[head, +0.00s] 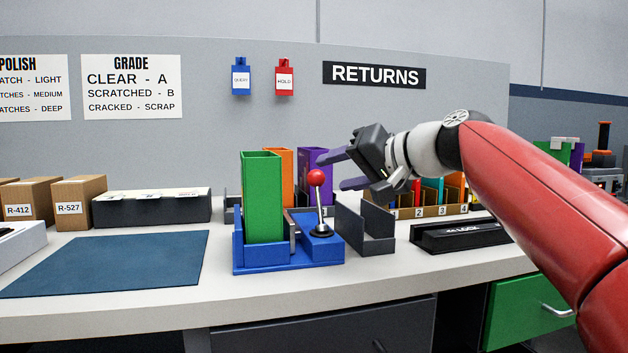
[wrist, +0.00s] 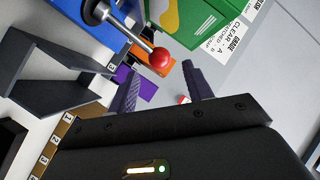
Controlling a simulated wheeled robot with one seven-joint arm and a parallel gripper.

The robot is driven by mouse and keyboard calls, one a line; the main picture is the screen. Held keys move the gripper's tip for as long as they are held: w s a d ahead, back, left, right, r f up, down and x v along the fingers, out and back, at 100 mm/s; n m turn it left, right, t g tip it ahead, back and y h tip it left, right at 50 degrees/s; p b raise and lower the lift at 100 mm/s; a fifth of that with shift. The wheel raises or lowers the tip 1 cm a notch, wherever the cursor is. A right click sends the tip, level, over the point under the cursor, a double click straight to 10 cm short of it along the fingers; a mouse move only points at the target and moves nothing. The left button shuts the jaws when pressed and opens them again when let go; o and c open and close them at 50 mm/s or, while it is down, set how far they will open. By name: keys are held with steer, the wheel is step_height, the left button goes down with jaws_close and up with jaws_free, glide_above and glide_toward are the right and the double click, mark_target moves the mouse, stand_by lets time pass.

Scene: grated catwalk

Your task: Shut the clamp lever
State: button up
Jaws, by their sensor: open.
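The clamp lever (head: 318,200) is a metal rod with a red ball knob, standing nearly upright on a blue clamp base (head: 288,262). A tall green box (head: 262,200) stands in the base, left of the lever. My gripper (head: 332,171) is open, with its fingers pointing left, close by the red knob in the head view; I cannot tell whether they touch. In the wrist view the red knob (wrist: 161,58) is beyond and between the open fingers (wrist: 163,85), with nothing held.
A dark grey angled holder (head: 364,228) stands right of the clamp base. Orange and purple boxes (head: 314,158) are behind it. A dark blue mat (head: 105,262) lies flat and clear at the left. Cardboard boxes (head: 80,203) stand behind the mat, and a black tray (head: 460,235) is at the right.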

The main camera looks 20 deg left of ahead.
mark_target(323, 178)
steer(key=p+x, duration=0.1)
steer(key=x, duration=0.5)
steer(key=shift+a+f, duration=0.1)
steer(key=shift+c, duration=0.2)
steer(key=c, duration=0.9)
